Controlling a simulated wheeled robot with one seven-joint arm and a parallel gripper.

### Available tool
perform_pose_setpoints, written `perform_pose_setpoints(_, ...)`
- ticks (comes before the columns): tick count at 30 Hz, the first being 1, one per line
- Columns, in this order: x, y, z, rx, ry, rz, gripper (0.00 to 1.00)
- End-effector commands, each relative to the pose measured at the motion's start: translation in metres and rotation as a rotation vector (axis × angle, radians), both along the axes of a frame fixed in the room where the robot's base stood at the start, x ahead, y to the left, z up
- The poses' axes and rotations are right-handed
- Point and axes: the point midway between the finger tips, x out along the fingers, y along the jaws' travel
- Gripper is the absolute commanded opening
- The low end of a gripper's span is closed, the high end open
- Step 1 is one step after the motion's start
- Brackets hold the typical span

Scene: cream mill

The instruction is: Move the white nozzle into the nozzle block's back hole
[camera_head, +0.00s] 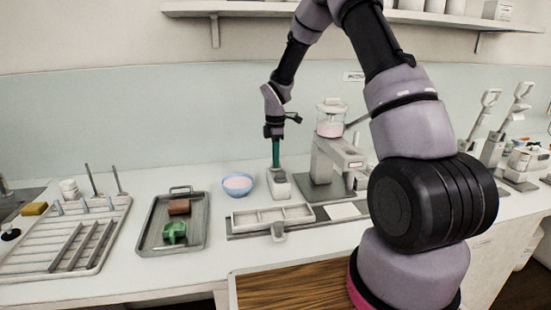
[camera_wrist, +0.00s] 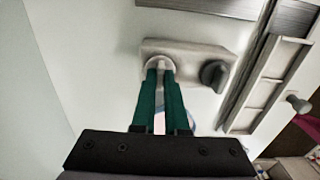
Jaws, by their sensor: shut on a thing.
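The pale nozzle block (camera_head: 280,188) stands on the counter between the blue bowl and the grey stand. In the wrist view the block (camera_wrist: 192,48) is below my fingertips. A dark nozzle (camera_wrist: 215,75) sits at its right end. My gripper (camera_head: 276,166) points straight down over the block, its green fingers shut. In the wrist view my gripper (camera_wrist: 160,70) closes on the white nozzle (camera_wrist: 159,62), a pale round piece at the block's left end. The fingers cover most of it and the hole, so I cannot tell how deep it sits.
A blue bowl (camera_head: 238,185) stands close to the left of the block. A divided tray (camera_head: 272,217) lies in front. A dark tray (camera_head: 172,222) and a rack (camera_head: 68,240) are farther left.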

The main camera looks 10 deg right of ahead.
Motion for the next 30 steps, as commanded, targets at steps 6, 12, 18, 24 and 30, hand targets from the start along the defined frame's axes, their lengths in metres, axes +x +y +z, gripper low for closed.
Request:
perform_pose_setpoints(6,0.000,0.000,0.000,0.000,0.000,0.000,0.00)
perform_pose_setpoints(12,0.000,0.000,0.000,0.000,0.000,0.000,0.46)
perform_pose_setpoints(18,0.000,0.000,0.000,0.000,0.000,0.000,0.46)
perform_pose_setpoints(24,0.000,0.000,0.010,0.000,-0.002,0.000,0.46)
perform_pose_setpoints(30,0.000,0.000,0.026,0.000,-0.002,0.000,0.46)
